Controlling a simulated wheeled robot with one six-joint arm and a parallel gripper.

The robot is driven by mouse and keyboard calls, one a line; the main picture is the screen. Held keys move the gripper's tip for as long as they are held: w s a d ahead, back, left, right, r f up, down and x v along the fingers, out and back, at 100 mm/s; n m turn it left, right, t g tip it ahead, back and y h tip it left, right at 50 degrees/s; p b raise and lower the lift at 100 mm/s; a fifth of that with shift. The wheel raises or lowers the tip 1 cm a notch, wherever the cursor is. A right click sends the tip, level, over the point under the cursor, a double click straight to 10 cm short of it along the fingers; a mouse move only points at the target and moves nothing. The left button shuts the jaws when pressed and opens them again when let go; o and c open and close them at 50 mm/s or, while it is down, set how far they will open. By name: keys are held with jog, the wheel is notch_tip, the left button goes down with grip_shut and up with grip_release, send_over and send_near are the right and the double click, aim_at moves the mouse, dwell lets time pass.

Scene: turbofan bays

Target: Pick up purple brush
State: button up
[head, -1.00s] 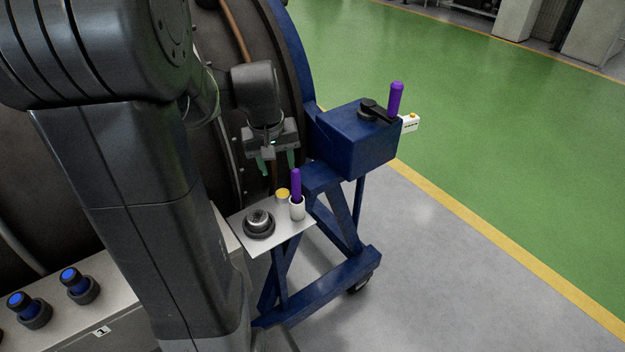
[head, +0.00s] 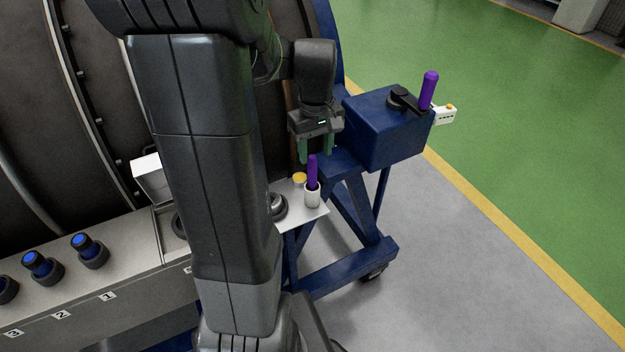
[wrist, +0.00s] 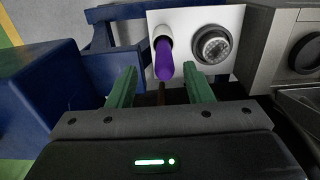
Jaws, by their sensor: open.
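The purple brush (head: 312,171) stands upright in a white cup (head: 312,197) on a small light shelf. My gripper (head: 316,152) is open and empty, close above and behind the brush in the head view. In the wrist view my gripper (wrist: 160,85) has its fingers apart, one to each side of the brush. I cannot tell whether either finger touches it. The brush's lower end is hidden in the cup.
A blue box (head: 385,135) with a black lever and another purple handle (head: 429,90) stands right. Blue-topped knobs (head: 88,245) line the bench left.

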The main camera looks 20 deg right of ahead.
aim_at(312, 156)
jog(key=f, duration=0.4)
jog(key=shift+w+a+f, duration=0.2)
jog(key=shift+w+a, duration=0.05)
jog(key=shift+w, duration=0.05)
jog(key=shift+f, duration=0.45)
grip_shut()
